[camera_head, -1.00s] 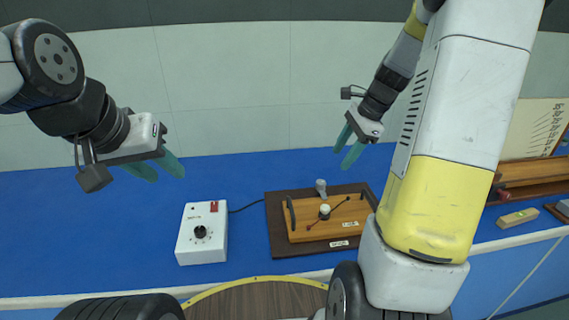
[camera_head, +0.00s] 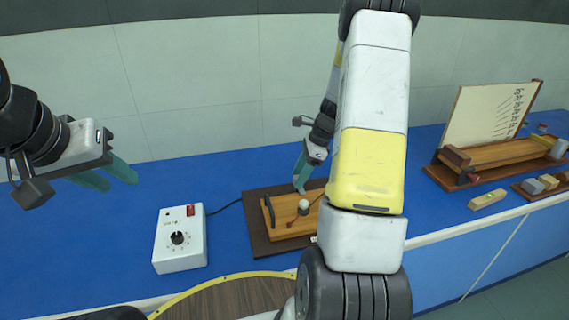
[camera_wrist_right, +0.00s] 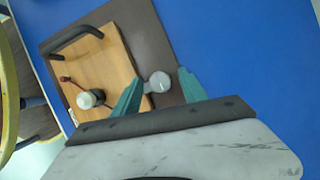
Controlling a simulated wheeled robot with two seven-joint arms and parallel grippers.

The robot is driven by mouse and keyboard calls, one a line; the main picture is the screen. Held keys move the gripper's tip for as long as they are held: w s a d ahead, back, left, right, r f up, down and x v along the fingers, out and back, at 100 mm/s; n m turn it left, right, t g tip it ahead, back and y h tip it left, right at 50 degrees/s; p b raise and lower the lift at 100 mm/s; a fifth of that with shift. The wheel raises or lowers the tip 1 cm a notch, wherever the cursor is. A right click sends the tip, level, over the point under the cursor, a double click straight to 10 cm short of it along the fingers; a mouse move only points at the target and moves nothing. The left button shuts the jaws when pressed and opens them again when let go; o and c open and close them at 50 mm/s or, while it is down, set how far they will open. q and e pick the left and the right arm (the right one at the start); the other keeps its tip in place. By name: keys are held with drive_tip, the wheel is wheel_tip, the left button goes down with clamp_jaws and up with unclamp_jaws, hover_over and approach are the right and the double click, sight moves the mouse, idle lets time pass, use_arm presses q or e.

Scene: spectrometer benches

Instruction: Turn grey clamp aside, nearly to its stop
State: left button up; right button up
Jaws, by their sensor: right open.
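The grey clamp (camera_wrist_right: 158,82) shows in the right wrist view as a rounded grey knob with a short arm, at the edge of the wooden board (camera_wrist_right: 112,60). My right gripper (camera_wrist_right: 161,79) is open, with its teal fingers on either side of the clamp. I cannot tell whether they touch it. In the head view the right gripper (camera_head: 300,180) is low over the back of the board, and its fingers largely hide the clamp. My left gripper (camera_head: 118,182) is open and empty, raised at the left above the blue bench.
The board has a white knob (camera_head: 304,205) with a dark red bar and black handles, on a brown base (camera_head: 262,243). A white control box (camera_head: 180,238) stands to its left. A wooden stand with a chart (camera_head: 490,115) and small blocks are at the right.

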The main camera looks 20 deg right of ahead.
clamp_jaws()
drive_tip(key=shift+n, duration=0.3)
drive_tip(key=n+g, duration=0.2)
drive_tip(key=n, duration=0.2)
drive_tip(key=shift+w, duration=0.2)
drive_tip(key=n, duration=0.2)
drive_tip(key=n+g, duration=0.1)
drive_tip(key=n, duration=0.2)
drive_tip(key=shift+g+h, duration=0.3)
drive_tip(key=n+g+h, duration=0.1)
drive_tip(key=n, duration=0.3)
drive_tip(key=shift+w+a, duration=0.15)
drive_tip(key=n, duration=0.2)
drive_tip(key=n+h, duration=0.1)
drive_tip(key=n, duration=0.1)
drive_tip(key=shift+n+g+h, duration=0.3)
drive_tip(key=shift+g, duration=0.1)
